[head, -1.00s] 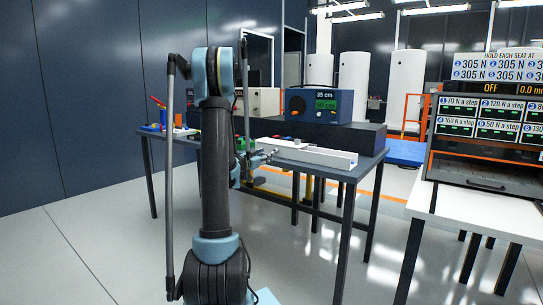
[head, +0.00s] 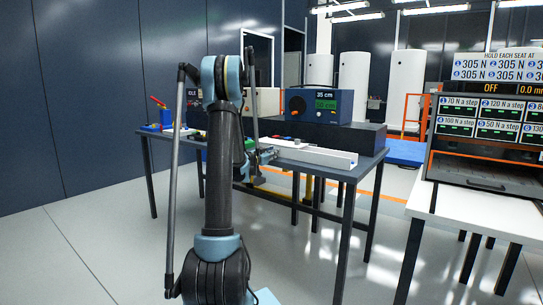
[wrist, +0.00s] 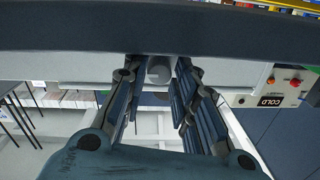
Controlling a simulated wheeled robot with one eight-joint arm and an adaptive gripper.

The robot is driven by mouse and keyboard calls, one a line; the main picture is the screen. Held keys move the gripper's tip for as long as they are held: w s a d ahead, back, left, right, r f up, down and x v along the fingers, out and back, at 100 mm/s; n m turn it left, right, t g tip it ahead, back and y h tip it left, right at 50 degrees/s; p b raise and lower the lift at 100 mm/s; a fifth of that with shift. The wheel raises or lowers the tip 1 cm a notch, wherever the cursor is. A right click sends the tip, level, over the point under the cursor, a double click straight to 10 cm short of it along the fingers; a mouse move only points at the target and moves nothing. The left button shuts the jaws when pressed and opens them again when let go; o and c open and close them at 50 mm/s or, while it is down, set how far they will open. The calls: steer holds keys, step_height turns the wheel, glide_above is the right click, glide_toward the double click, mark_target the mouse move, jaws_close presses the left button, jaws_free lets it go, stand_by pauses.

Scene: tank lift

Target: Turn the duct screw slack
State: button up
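My gripper (wrist: 157,75) is open in the wrist view, its two dark jointed fingers spread on either side of a grey round-ended knob (wrist: 159,69). A gap shows between the knob and each finger, and I see no contact. The knob may be the duct screw, but I cannot tell for sure. In the head view my gripper (head: 266,156) is small and partly hidden by my arm, at the front edge of the dark table (head: 364,168). A long white channel (head: 318,155) lies on that table, right of my gripper, with a small grey knob (head: 297,141) above it.
A blue box with a display (head: 319,104) reading 35 cm and 50 cm stands on a dark block (head: 350,136) behind the channel. A white bench (head: 466,205) with a panel unit stands at the right. In the wrist view a dark bar (wrist: 150,36) crosses just beyond the fingertips.

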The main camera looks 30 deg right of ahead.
jaws_close()
steer(key=shift+w+n, duration=0.1)
steer(key=shift+n, duration=2.7)
steer(key=shift+a, duration=0.1)
steer(key=o, duration=0.7)
jaws_free()
